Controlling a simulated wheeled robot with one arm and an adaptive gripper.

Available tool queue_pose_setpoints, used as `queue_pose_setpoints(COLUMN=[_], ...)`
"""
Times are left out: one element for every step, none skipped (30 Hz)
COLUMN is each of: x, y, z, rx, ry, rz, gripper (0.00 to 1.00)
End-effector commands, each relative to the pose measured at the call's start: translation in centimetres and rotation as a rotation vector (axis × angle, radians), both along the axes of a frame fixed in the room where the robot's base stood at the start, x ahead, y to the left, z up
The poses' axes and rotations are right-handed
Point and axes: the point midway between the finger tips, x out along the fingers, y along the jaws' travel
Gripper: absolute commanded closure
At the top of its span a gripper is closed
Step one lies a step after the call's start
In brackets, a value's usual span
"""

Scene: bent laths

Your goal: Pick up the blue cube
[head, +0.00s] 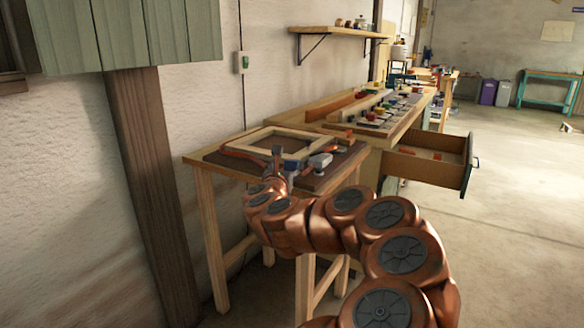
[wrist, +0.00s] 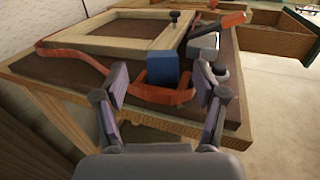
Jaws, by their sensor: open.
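A blue cube (wrist: 162,68) sits on the brown board (wrist: 60,70) in the wrist view, behind an orange-red strap or bent strip (wrist: 150,96). My gripper (wrist: 160,85) is open, with one finger on each side of the picture and the cube between and beyond them. I cannot tell how far the fingers are from the cube. In the head view my gripper (head: 284,158) is small and over the board, with something blue (head: 293,164) beside it that is partly hidden.
A pale wooden frame (wrist: 125,38) lies behind the cube. A grey-white block (wrist: 204,44) and an orange-handled tool (wrist: 228,22) lie to its right. The small table (head: 205,172) stands against the wall. An open drawer (head: 430,165) juts out to the right.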

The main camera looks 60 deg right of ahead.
Motion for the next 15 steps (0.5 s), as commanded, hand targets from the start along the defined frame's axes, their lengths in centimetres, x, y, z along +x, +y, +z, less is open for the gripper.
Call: queue_pose_setpoints(x=[0.1,0.2,0.2,0.3,0.4,0.4,0.5,0.6,0.7,0.8,0.9,1.1,1.2,1.3,1.4], y=[-0.3,-0.4,-0.5,-0.7,-0.9,-1.2,-1.5,-1.9,-2.5,-2.9,-3.2,-3.6,-3.9,-4.2,-4.4], z=[0.0,0.0,0.0,0.0,-0.1,-0.1,-0.1,-0.2,-0.3,-0.4,-0.4,-0.4,-0.5,-0.5,-0.4], rx=[0.000,0.000,0.000,-0.001,-0.001,-0.001,-0.002,-0.002,-0.002,-0.002,-0.003,-0.002,-0.001,-0.001,-0.001], ry=[0.001,0.001,0.001,0.002,0.002,0.003,0.003,0.003,0.005,0.006,0.005,0.006,0.005,0.004,0.004], rz=[0.000,0.001,0.001,0.002,0.002,0.001,0.001,0.000,-0.001,0.000,0.001,0.001,0.001,0.000,0.000], gripper=[0.29,0.29,0.29,0.29,0.29,0.29,0.29,0.29,0.29,0.29,0.29,0.29,0.29,0.29,0.29])
